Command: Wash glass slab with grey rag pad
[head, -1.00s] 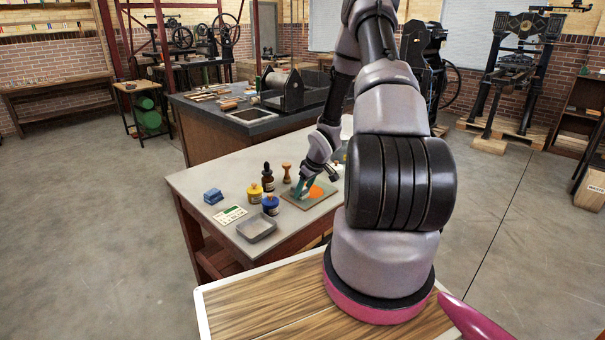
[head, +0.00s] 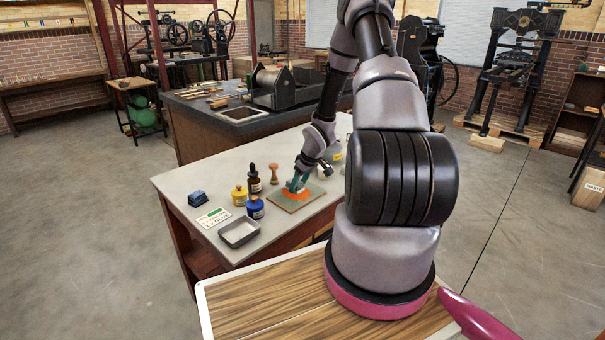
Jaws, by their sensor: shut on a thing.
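The glass slab (head: 284,203) lies flat on the grey-topped table, with an orange ink patch (head: 303,194) on it. My gripper (head: 296,186) points down over the slab, its teal-green tips at the orange patch. It is shut on what I take to be the grey rag pad. The pad is too small and too covered by the tips to make out, and I cannot tell how firmly it touches the glass.
Left of the slab stand a dark dropper bottle (head: 254,180), a yellow jar (head: 239,196), a blue jar (head: 255,208) and a wooden-handled stamp (head: 274,174). Further left are a blue pad stack (head: 197,198), a label card (head: 213,217) and a shallow grey tray (head: 239,233).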

